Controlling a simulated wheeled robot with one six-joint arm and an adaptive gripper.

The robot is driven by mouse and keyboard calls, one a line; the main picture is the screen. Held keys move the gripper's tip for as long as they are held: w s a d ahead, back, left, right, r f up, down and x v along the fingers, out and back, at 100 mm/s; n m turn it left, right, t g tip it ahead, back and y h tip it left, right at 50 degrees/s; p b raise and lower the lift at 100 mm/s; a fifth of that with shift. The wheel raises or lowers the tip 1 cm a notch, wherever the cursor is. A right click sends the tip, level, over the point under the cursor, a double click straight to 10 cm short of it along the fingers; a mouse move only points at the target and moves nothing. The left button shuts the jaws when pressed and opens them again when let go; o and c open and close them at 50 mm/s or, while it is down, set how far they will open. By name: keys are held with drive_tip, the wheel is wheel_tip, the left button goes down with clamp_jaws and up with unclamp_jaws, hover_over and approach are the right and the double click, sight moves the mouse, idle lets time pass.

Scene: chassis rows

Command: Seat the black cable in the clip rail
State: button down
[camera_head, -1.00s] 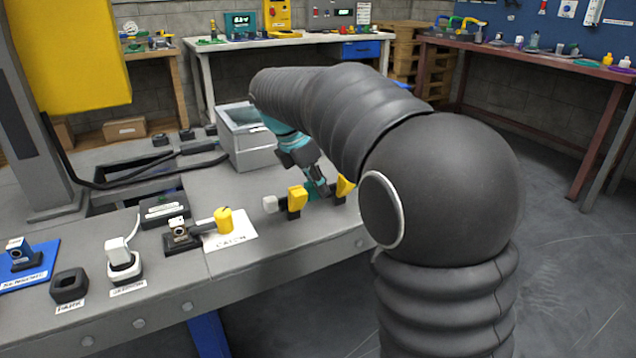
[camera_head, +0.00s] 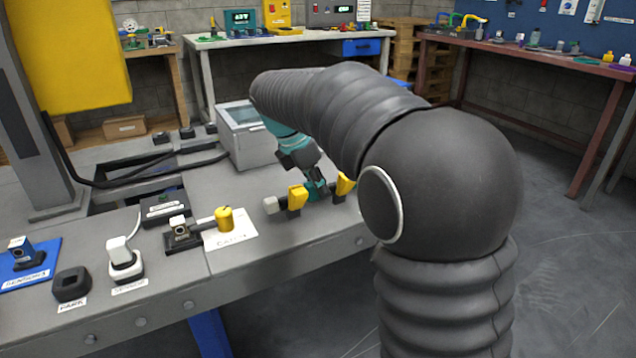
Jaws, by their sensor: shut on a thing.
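Two yellow clip-like uprights stand near the front edge of the bench, a left one (camera_head: 297,197) and a right one (camera_head: 345,184); I take them as parts of the clip rail. A pale grey block (camera_head: 271,205) sits at the left end of this row. My gripper (camera_head: 315,191) is low between the two yellow uprights, shut on what seems to be the black cable. The cable is too small and dark there to make out, so I cannot tell whether it sits in the clips. My arm hides the row's right end.
A yellow knob (camera_head: 224,218) on a dark fixture and a white label card (camera_head: 236,237) lie to the left. A thick black line (camera_head: 120,183) runs over the bench's far left. Bare bench lies in front of the row.

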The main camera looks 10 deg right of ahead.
drive_tip(key=shift+f, duration=0.65)
drive_tip(key=c, duration=0.9)
unclamp_jaws()
drive_tip(key=shift+o, duration=0.3)
drive_tip(key=o, duration=0.7)
drive_tip(key=shift+o, duration=0.2)
wheel_tip(320, 180, up, 5)
drive_tip(key=p, duration=0.5)
drive_tip(key=shift+f, duration=0.15)
drive_tip(key=shift+r+p, duration=0.5)
drive_tip(key=shift+r, duration=0.6)
